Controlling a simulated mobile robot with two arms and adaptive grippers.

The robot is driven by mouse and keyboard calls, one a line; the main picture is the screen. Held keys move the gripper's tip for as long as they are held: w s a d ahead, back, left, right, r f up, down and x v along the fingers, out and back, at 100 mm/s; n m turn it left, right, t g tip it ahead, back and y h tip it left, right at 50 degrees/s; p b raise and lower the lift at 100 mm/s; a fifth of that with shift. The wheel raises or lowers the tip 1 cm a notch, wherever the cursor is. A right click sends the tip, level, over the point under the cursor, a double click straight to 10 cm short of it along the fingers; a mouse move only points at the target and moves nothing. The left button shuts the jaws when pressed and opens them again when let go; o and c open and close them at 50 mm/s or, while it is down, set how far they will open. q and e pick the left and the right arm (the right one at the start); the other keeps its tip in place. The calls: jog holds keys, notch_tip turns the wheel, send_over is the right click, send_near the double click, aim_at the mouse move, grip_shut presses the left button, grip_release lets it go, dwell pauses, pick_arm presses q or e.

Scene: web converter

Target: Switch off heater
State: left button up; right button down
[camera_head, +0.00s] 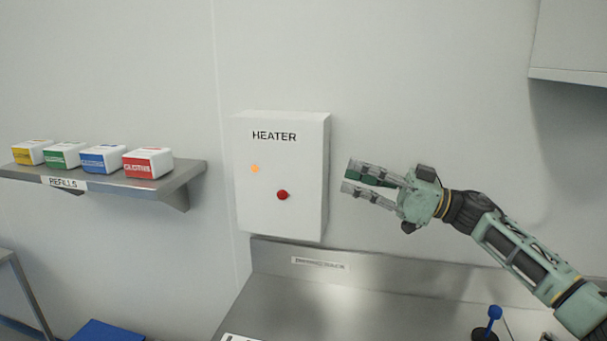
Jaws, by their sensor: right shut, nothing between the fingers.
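A white box labelled HEATER (282,160) is fixed to the wall in the middle of the head view. On its front are a lit orange lamp (255,169) at left and a red round button (282,195) lower down. My right gripper (348,178) comes in from the right and points left. It is shut and empty, just right of the box in the picture and apart from the button. Its exact distance from the box is hard to tell. My left gripper is not in view.
A metal shelf labelled REFILLS (176,181) at left holds several coloured boxes. A steel counter (340,305) with a raised back edge lies below the heater. A blue-knobbed lever (494,313) stands at its lower right. A cabinet (570,45) hangs at upper right.

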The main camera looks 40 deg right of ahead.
aim_at(285, 196)
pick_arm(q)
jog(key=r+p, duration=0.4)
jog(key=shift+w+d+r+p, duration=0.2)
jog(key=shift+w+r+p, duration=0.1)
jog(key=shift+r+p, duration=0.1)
pick_arm(e)
jog(key=w+a+f, duration=0.1)
jog(key=w+a, duration=0.6)
jog(key=w, duration=0.1)
jog(key=shift+w+a, duration=0.25)
jog(key=shift+w, duration=0.1)
